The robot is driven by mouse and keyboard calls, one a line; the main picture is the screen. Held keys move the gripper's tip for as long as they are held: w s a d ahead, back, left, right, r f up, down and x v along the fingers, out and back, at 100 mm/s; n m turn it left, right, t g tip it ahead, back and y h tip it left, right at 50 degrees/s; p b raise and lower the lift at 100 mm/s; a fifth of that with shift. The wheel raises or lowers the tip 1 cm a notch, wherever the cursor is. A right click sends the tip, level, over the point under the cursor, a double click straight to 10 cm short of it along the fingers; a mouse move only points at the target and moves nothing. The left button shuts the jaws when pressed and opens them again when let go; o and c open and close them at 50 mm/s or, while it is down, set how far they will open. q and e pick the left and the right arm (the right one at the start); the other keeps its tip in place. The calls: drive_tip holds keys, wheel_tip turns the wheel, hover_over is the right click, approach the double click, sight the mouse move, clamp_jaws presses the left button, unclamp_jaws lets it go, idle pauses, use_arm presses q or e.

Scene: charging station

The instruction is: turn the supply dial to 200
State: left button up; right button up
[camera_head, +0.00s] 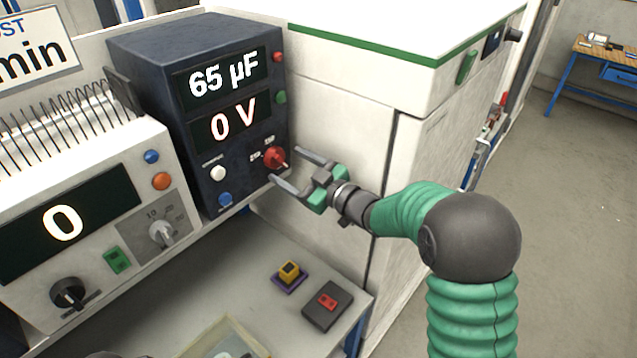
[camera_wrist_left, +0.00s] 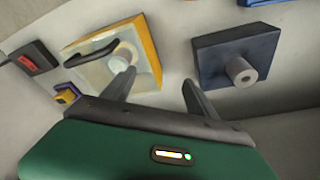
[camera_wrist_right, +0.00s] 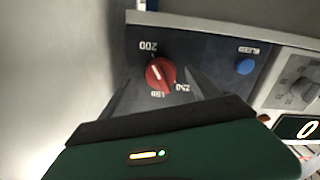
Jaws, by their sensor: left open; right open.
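The supply is a dark blue box (camera_head: 150,70) whose displays read 65 µF and 0 V. Its red dial (camera_head: 274,158) is low on the front. In the right wrist view the dial (camera_wrist_right: 160,74) has 200, 250 and 150 printed around it; a pale line marks its face, but I cannot tell which number it points to. My right gripper (camera_head: 286,165) is open, with its fingers on either side of the dial; contact is unclear. It also shows in the right wrist view (camera_wrist_right: 165,82). My left gripper (camera_wrist_left: 158,83) is open and empty above a bench.
A white unit (camera_head: 150,200) reading 0, with a grey knob (camera_head: 161,233), stands left of the supply. A white cabinet (camera_head: 340,120) is close on the right. A yellow-and-purple block (camera_head: 289,275) and a dark box with a red part (camera_head: 327,305) lie on the bench below.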

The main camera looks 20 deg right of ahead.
drive_tip(key=b+v, duration=0.1)
drive_tip(key=v, duration=1.2)
drive_tip(key=shift+s+d+b, duration=0.25)
drive_tip(key=shift+s+b, duration=0.05)
drive_tip(key=shift+b, duration=0.1)
